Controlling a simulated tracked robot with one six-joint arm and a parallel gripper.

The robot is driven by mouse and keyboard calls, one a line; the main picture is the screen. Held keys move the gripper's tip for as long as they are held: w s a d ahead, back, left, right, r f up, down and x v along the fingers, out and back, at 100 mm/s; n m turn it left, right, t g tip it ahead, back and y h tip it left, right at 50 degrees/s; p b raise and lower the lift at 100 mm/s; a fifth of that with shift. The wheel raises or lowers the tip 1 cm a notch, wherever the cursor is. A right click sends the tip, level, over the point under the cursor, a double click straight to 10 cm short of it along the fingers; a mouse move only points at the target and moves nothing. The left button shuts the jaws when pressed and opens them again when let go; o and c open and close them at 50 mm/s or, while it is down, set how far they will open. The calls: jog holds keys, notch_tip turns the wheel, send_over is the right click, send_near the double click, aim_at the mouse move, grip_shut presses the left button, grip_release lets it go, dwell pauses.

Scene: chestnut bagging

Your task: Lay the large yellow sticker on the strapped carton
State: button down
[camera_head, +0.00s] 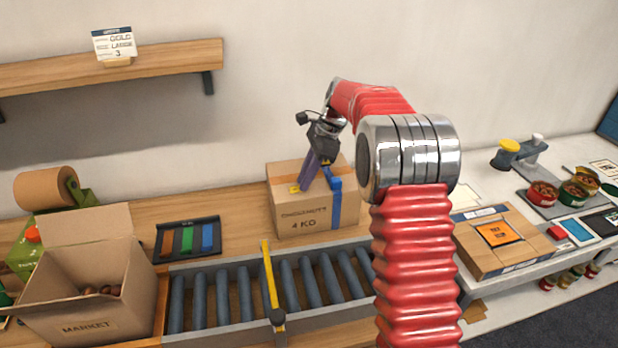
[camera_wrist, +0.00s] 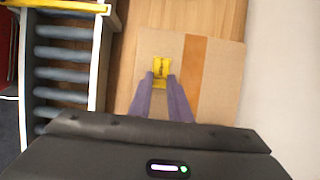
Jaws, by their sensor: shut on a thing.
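The sticker lies left of the strip in the wrist view. A bit of yellow shows at the fingertips in the head view. Whether the sticker touches the cardboard I cannot tell.
A roller conveyor (camera_head: 220,338) with a yellow bar (camera_head: 269,275) runs in front. An open carton (camera_head: 85,318) stands at left, beside a tray of coloured strips (camera_head: 187,224). A flat carton with an orange label (camera_head: 498,234) lies right. A card (camera_head: 114,43) stands on the shelf.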

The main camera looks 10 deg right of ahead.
jog(key=shift+r, duration=0.15)
jog(key=c, duration=1.6)
grip_release()
jog(key=shift+o, duration=0.2)
jog(key=shift+r, duration=0.1)
notch_tip(320, 180, up, 7)
dwell(0.4)
